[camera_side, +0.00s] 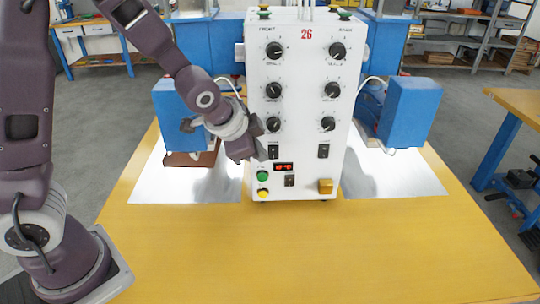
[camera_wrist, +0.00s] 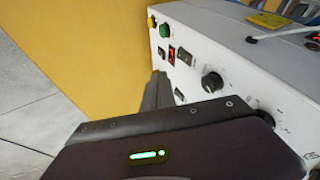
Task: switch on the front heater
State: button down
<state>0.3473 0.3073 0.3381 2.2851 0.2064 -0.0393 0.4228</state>
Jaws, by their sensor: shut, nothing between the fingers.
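The white control box (camera_side: 305,60) has a left column of knobs labelled FRONT. The black front heater switch (camera_side: 273,152) sits below that column, beside the red display. In the wrist view the front switch (camera_wrist: 184,57) appears between the nearest knob and the green button. Its on or off position is too small to tell. My gripper (camera_side: 262,155) is shut and empty, with its tips close to the left of the switch in the side view. I cannot tell whether they touch the panel. The wrist view shows the closed fingers (camera_wrist: 158,88) in front of the panel.
A similar rear switch (camera_side: 323,151) is under the right column. Another switch (camera_side: 290,180) is under the red display (camera_side: 284,167). Green (camera_side: 263,176) and yellow (camera_side: 262,193) buttons are at lower left. Blue units flank the box. The yellow table (camera_side: 300,255) is clear in front.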

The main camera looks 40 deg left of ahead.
aim_at(273, 153)
jog(key=w+a+f, duration=0.3)
jog(key=w+f, duration=0.3)
jog(key=w, duration=0.1)
jog(key=shift+a+f, duration=0.15)
jog(key=shift+f, duration=0.15)
jog(key=shift+w+a+f, duration=0.1)
jog(key=shift+w+f, duration=0.05)
